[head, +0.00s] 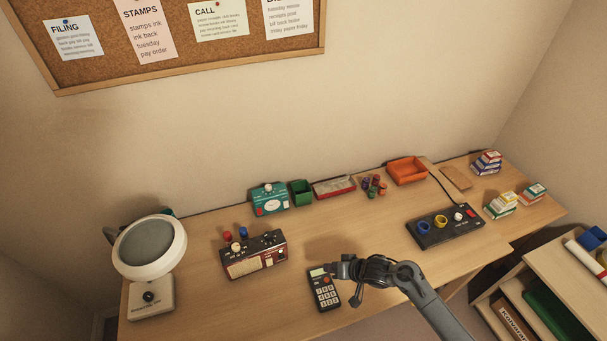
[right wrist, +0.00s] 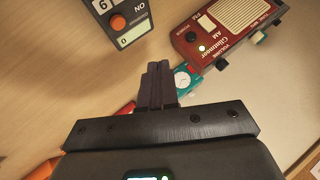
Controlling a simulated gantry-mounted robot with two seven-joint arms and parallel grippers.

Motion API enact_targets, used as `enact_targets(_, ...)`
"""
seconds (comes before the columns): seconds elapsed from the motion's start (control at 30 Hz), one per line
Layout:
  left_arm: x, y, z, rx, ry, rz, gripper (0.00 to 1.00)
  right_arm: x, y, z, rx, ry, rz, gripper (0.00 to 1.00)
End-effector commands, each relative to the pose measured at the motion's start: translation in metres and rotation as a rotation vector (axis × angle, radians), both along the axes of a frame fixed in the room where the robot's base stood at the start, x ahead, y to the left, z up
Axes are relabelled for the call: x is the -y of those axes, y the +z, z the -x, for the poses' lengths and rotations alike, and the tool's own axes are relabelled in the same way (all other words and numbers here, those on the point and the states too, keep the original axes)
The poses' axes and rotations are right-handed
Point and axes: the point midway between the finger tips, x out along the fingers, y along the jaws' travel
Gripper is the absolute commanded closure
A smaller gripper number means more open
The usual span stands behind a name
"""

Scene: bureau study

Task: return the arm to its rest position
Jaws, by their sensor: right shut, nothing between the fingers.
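My right gripper (head: 335,270) hangs over the desk in the head view, at the upper right of a dark calculator (head: 323,290) and partly over its top end. In the right wrist view its fingers (right wrist: 157,75) are together with nothing between them. The calculator's display end and an orange-red button also show in the right wrist view (right wrist: 128,25), beyond the fingertips and apart from them. My right arm (head: 425,295) reaches in from the lower right. My left arm and gripper are not in view.
A red radio (head: 255,257) stands left of the gripper, a round white lamp (head: 150,247) further left. A black control panel (head: 445,227) lies to the right. A teal device (head: 269,199), green box (head: 301,193) and orange tray (head: 407,171) line the back. The desk's middle is clear.

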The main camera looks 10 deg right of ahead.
Motion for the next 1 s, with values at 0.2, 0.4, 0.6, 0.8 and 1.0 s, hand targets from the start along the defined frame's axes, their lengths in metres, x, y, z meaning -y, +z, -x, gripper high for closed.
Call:
enact_targets(0.2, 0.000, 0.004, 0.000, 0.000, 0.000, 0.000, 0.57, -0.019, 0.001, 0.024, 0.048, 0.030, 0.091, 1.00)
enact_targets(0.4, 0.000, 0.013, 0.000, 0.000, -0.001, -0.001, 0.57, -0.035, 0.023, 0.083, 0.101, 0.051, 0.290, 1.00)
enact_targets(0.6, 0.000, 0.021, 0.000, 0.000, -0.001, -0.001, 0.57, -0.015, 0.068, 0.168, 0.034, 0.043, 0.480, 1.00)
enact_targets(0.8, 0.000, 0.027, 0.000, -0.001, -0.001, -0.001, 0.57, 0.015, 0.114, 0.252, -0.106, 0.059, 0.572, 1.00)
enact_targets(1.0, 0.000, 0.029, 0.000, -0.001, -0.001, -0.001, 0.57, 0.032, 0.142, 0.303, -0.202, 0.087, 0.595, 1.00)
